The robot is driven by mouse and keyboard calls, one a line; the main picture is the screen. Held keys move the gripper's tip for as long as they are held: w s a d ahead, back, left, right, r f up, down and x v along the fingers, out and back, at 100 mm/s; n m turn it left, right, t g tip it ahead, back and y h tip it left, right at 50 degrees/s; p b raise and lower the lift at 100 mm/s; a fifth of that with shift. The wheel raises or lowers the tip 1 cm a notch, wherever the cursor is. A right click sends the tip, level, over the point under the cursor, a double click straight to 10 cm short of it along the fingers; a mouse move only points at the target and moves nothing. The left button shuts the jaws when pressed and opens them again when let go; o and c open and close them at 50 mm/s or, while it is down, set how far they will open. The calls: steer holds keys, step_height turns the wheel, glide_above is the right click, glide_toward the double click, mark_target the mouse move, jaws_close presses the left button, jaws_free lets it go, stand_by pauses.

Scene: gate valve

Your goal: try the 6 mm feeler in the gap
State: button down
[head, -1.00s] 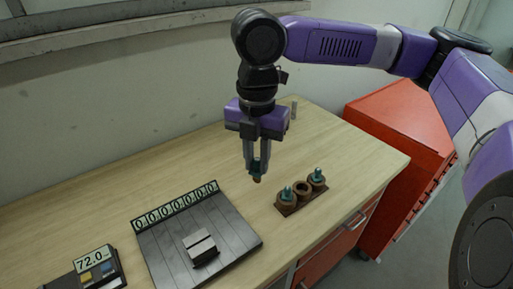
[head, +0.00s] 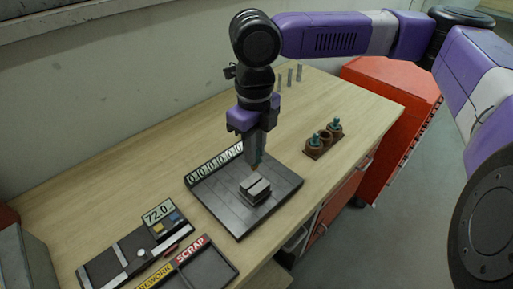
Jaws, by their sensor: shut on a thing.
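My gripper (head: 258,160) points down over the dark slotted plate (head: 285,191), just behind and above a small grey block (head: 255,191) with a dark gap across its top. It is shut on a feeler, mostly hidden by the fingers; a brownish tip shows just below them. I cannot read its size or tell whether the tip touches the block. The brown feeler rack (head: 316,155) stands right of the plate. It has two teal-topped feelers in its outer sockets and an empty middle socket.
A row of number tiles (head: 214,165) edges the plate's back left. A device with a 72.0 display (head: 158,211) and a tray marked REWORK and SCRAP (head: 228,271) lie front left. Several grey upright pieces (head: 290,76) stand at the back. The table between rack and plate is clear.

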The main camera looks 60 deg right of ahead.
mark_target(255, 169)
steer(key=shift+f+n, duration=0.1)
steer(key=shift+n, duration=0.4)
steer(key=shift+f, duration=0.1)
step_height(255, 169, down, 4)
steer(key=b, duration=0.4)
steer(key=shift+f+b, duration=0.35)
steer(key=shift+f, duration=0.2)
steer(key=shift+p, duration=0.6)
stand_by(1.6)
steer(key=shift+f, duration=0.25)
stand_by(0.7)
steer(key=shift+r, duration=0.25)
stand_by(0.6)
steer(key=shift+p, duration=0.55)
stand_by(1.7)
